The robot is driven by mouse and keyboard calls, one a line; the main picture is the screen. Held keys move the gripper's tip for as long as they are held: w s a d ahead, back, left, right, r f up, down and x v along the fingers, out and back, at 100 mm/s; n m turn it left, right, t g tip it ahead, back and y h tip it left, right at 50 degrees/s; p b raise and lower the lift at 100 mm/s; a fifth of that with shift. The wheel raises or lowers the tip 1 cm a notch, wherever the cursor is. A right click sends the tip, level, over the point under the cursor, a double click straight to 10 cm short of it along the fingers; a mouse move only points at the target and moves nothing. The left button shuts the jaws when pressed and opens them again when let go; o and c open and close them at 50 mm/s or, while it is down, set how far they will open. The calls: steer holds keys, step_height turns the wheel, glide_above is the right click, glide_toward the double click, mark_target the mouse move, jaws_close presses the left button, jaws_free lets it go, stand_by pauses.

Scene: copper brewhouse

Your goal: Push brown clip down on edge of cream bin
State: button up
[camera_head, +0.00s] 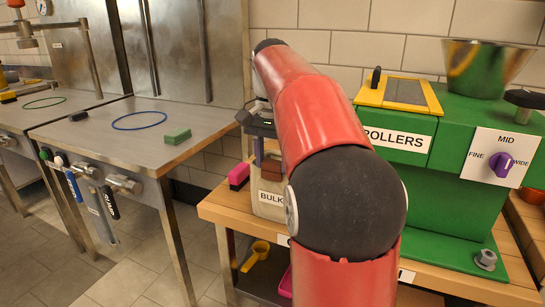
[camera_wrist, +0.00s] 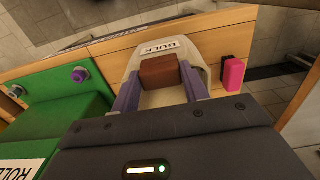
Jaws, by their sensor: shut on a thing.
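The brown clip (camera_wrist: 160,71) is between the two purple fingers of my gripper (camera_wrist: 161,76), which is shut on it. The clip also shows in the head view (camera_head: 271,170), partly behind my red arm. The cream bin (camera_wrist: 200,50), labelled BULK, stands on the wooden bench; it is beside my arm in the head view (camera_head: 268,208). The clip overlaps the bin's rim in the wrist view. I cannot tell whether it is seated on the edge or only just above it. My gripper is over the bin, and its body hides part of the bin.
A pink block (camera_head: 239,176) lies on the bench close to the bin. The green ROLLERS machine (camera_head: 455,170) stands to the right. A steel table (camera_head: 110,125) with a blue ring (camera_head: 139,121) and a green sponge (camera_head: 177,136) is on the left.

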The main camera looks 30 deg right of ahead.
mark_target(272, 162)
steer(key=o, duration=1)
steer(key=shift+o, duration=0.2)
step_height(272, 162, up, 8)
steer(key=p, duration=0.2)
steer(key=shift+f+p, duration=0.1)
steer(key=shift+p, duration=0.25)
steer(key=s+a+f+n+t, duration=0.2)
steer(key=s+a+f+n, duration=0.3)
steer(key=s+f, duration=0.4)
steer(key=s+a+f+n+t, duration=0.3)
steer(key=s+a+f+n, duration=0.2)
steer(key=s+a+f, duration=0.3)
steer(key=s+f, duration=0.2)
steer(key=s, duration=0.1)
steer(key=shift+a+t, duration=0.25)
steer(key=shift+t, duration=0.05)
